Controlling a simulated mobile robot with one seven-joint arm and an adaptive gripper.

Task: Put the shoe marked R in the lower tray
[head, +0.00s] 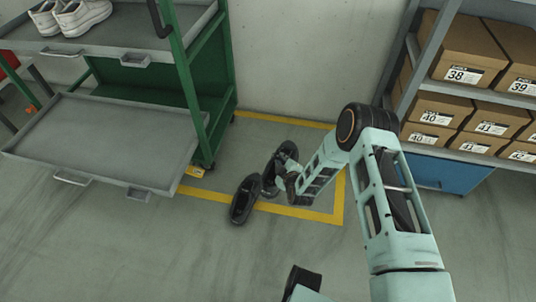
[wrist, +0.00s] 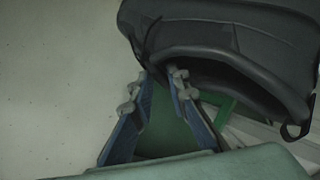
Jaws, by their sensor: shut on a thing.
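My gripper (head: 286,184) is shut on a black shoe (head: 283,158), which hangs tilted, toe up, just above or beside the other black shoe. In the wrist view the fingertips (wrist: 161,74) pinch the edge of the held shoe (wrist: 220,35), which fills the upper right. The other black shoe (head: 243,201) lies on the floor at the yellow line. No R or other letter can be read on either shoe. The lower tray (head: 105,138) is a wide grey empty tray, left of the shoes on the green cart.
The upper tray (head: 120,35) of the green cart holds white shoes (head: 72,17). The cart's green post (head: 187,85) stands between the trays' right side and my gripper. A rack with shoe boxes (head: 465,50) and a blue bin (head: 445,173) is at the right. The front floor is mostly clear.

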